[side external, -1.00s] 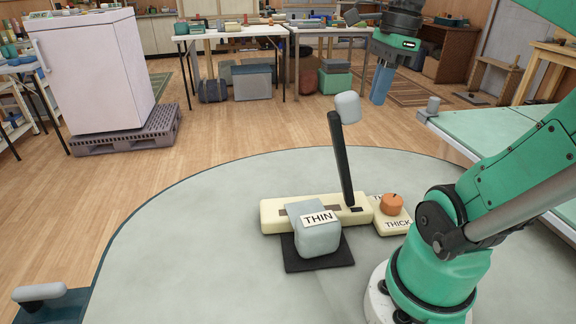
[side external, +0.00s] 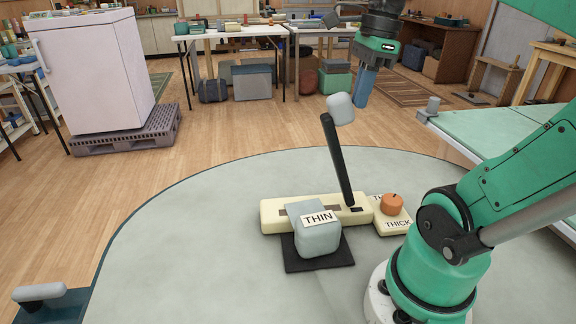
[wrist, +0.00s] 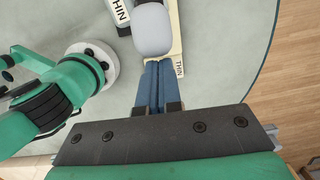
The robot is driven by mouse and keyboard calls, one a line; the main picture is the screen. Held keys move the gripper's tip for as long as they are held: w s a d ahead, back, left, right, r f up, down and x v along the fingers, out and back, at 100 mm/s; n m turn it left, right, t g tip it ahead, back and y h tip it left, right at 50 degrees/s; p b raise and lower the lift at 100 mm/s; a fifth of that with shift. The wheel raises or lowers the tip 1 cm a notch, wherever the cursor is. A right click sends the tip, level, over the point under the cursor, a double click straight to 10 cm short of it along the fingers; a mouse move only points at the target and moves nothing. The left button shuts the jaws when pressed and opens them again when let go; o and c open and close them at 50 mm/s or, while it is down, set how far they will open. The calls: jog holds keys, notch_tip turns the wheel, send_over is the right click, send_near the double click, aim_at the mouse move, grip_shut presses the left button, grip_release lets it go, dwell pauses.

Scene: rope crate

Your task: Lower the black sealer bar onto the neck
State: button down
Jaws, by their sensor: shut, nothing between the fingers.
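The black sealer bar (side external: 337,160) stands raised and steeply tilted, hinged near the right end of the cream sealer base (side external: 272,218). A pale grey knob (side external: 340,108) caps its top; the knob also shows in the wrist view (wrist: 153,30). A grey-blue bag-like block labelled THIN (side external: 318,240) sits on a black mat in front of the base. I cannot make out its neck separately. My gripper (side external: 359,104) is shut and empty, just right of the knob. In the wrist view, its blue fingertips (wrist: 158,64) lie against the knob's edge.
A cream box with an orange dial (side external: 392,204) and a THICK label stands at the base's right end. My green arm fills the right side. The round grey table is clear to the left. A white cabinet (side external: 88,75) stands on the floor behind.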

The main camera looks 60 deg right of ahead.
aim_at(335, 95)
jog(key=shift+w+a+f, duration=0.2)
jog(key=shift+w+a, duration=1.1)
jog(key=shift+w, duration=0.2)
jog(key=w+a, duration=0.1)
jog(key=w+a+f, duration=0.1)
jog(key=w+a, duration=0.1)
jog(key=shift+w+f, duration=0.25)
jog(key=shift+f, duration=0.1)
dwell(0.6)
jog(key=shift+w+a+f, duration=0.1)
dwell(0.3)
jog(key=w+a+f, duration=0.2)
jog(key=w, duration=0.1)
jog(key=shift+a+f, duration=0.3)
dwell(0.7)
jog(key=shift+f, duration=0.1)
